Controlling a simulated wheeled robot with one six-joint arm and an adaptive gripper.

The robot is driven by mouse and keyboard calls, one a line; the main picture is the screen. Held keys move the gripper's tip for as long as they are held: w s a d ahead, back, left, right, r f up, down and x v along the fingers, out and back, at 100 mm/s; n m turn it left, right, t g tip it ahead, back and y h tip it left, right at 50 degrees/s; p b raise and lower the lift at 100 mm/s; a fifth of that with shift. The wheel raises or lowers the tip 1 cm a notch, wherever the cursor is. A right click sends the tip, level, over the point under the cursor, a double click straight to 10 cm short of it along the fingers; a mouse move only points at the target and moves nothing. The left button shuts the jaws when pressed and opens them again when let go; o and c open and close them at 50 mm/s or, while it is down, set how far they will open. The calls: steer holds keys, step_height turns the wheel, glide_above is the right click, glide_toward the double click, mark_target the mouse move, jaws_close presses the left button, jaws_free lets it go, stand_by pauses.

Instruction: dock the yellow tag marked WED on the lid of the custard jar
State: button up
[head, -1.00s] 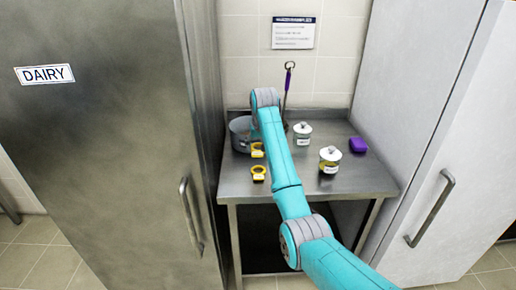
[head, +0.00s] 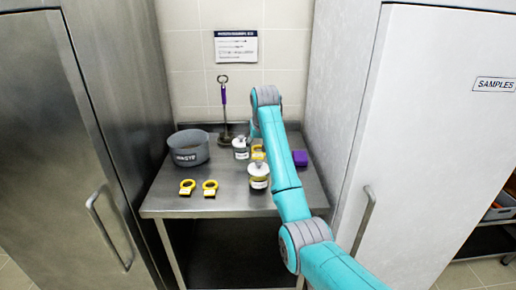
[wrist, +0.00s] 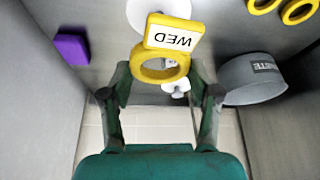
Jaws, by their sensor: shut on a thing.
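The yellow tag marked WED (wrist: 170,38) is in my gripper (wrist: 162,72), its ring between the two fingers in the wrist view. In the head view a yellow tag (head: 258,152) shows beside my arm, level with the jars; the gripper is mostly hidden there behind the arm. Two lidded glass jars stand on the steel table: a front jar (head: 258,184) with yellowish contents and a rear jar (head: 240,153). Their labels are too small to read. In the wrist view a white round lid (wrist: 150,10) lies beyond the tag, partly covered by it.
Two more yellow tags (head: 187,187) (head: 210,188) lie on the table (head: 240,204) at the front left. A grey WASTE pot (head: 188,148) stands behind them. A purple-handled tool (head: 223,98) stands at the back. A purple block (head: 300,158) is at the right. Tall cabinets flank the table.

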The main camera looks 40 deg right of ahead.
mark_target(259, 162)
steer(key=shift+d+f, duration=0.1)
steer(key=shift+f, duration=2.75)
steer(key=shift+f, duration=0.6)
steer(key=o, duration=0.8)
steer(key=shift+v, duration=5.55)
steer(key=shift+w, duration=0.1)
